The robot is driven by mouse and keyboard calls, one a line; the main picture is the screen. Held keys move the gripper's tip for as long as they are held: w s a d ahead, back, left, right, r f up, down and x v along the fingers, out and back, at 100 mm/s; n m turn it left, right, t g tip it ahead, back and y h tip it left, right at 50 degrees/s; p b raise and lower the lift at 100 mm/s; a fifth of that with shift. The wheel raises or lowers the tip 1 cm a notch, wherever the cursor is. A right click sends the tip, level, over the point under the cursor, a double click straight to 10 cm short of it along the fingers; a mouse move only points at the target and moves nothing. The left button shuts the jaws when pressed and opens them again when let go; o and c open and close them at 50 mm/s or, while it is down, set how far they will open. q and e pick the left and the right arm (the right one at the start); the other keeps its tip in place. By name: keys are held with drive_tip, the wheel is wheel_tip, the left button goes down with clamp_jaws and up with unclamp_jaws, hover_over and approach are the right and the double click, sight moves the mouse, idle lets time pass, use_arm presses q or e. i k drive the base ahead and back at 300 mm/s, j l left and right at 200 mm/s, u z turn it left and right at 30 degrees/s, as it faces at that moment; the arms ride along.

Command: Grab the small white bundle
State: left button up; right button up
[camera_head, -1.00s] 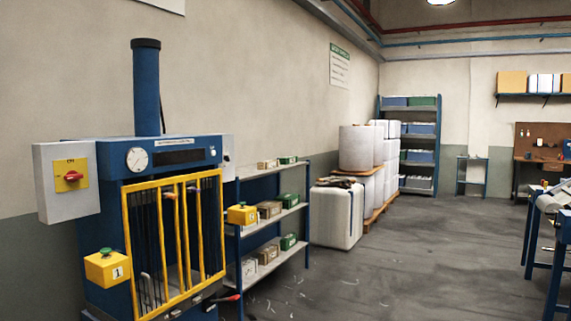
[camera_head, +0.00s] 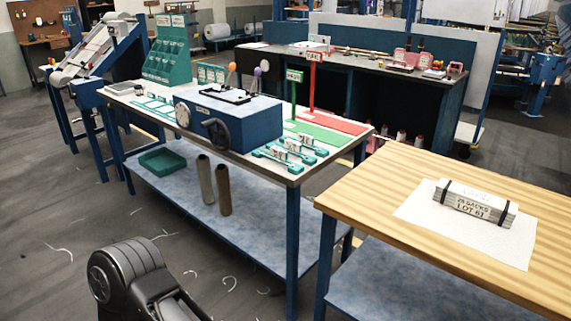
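The small white bundle (camera_head: 474,204) lies on a white sheet (camera_head: 512,244) on the wooden-topped table (camera_head: 362,203) at the right. It is a flat stack with two dark straps and printed lettering that includes "LOT 61". No gripper of mine touches it. A dark grey arm part of mine (camera_head: 137,283) shows at the bottom left of the head view. Neither gripper's fingers are in view.
A blue-legged workbench (camera_head: 291,230) stands left of the wooden table, holding a blue machine (camera_head: 229,117), teal tools and red and green strips. A dark bench (camera_head: 452,88) stands behind. Open floor (camera_head: 60,230) lies at the lower left, with scattered white threads.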

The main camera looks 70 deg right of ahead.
sight(501, 212)
drive_tip(key=z, duration=3.55)
drive_tip(key=i+j, duration=0.15)
drive_tip(key=j, duration=0.2)
drive_tip(key=i+j, duration=0.15)
drive_tip(key=j, duration=0.15)
drive_tip(key=i+j, duration=0.1)
drive_tip(key=j, duration=0.25)
drive_tip(key=i+j, duration=0.15)
drive_tip(key=j, duration=0.15)
drive_tip(key=i+j, duration=0.15)
drive_tip(key=j, duration=0.2)
drive_tip(key=z, duration=1.35)
